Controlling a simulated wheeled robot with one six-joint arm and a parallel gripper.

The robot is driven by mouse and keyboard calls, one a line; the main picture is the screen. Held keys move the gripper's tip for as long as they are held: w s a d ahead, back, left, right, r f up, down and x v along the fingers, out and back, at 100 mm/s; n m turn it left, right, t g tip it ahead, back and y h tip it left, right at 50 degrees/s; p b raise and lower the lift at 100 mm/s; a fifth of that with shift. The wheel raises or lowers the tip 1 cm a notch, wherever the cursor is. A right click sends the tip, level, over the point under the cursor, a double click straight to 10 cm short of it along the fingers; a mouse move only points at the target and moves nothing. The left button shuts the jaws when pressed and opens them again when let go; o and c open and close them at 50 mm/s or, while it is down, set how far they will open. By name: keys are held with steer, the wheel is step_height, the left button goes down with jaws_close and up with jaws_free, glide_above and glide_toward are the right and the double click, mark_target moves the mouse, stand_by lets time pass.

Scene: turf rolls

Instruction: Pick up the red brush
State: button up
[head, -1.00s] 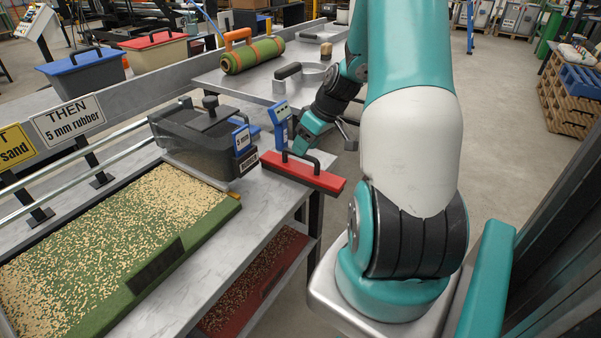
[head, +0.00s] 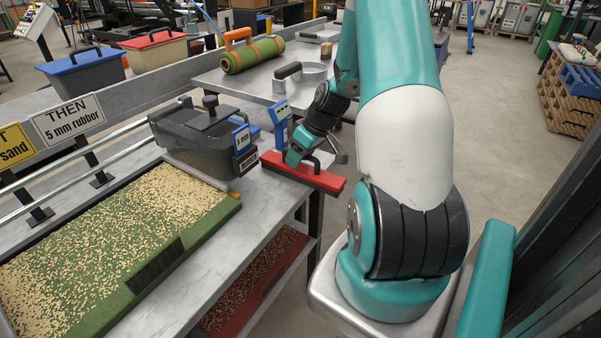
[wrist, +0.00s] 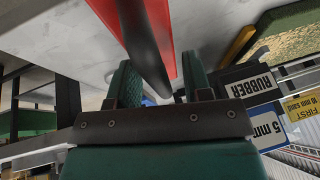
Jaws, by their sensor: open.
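The red brush (head: 318,180) lies on the near right corner of the grey bench, its dark arched handle (head: 318,160) on top. In the wrist view the red body (wrist: 166,22) runs along the top, with the dark handle (wrist: 147,45) in front of it. My gripper (head: 297,156) is at the handle, tilted. In the wrist view its two green fingers (wrist: 158,70) are apart, and the handle reaches into the space between them. Whether either finger touches the handle cannot be told.
A dark rubber bin (head: 203,140) stands left of the brush, and a blue device (head: 281,115) stands close behind. A green turf tray (head: 110,250) fills the bench's left part. A rolled turf (head: 252,54) and a metal float (head: 300,82) lie farther back.

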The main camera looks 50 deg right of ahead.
steer(key=shift+c, duration=0.3)
jaws_close()
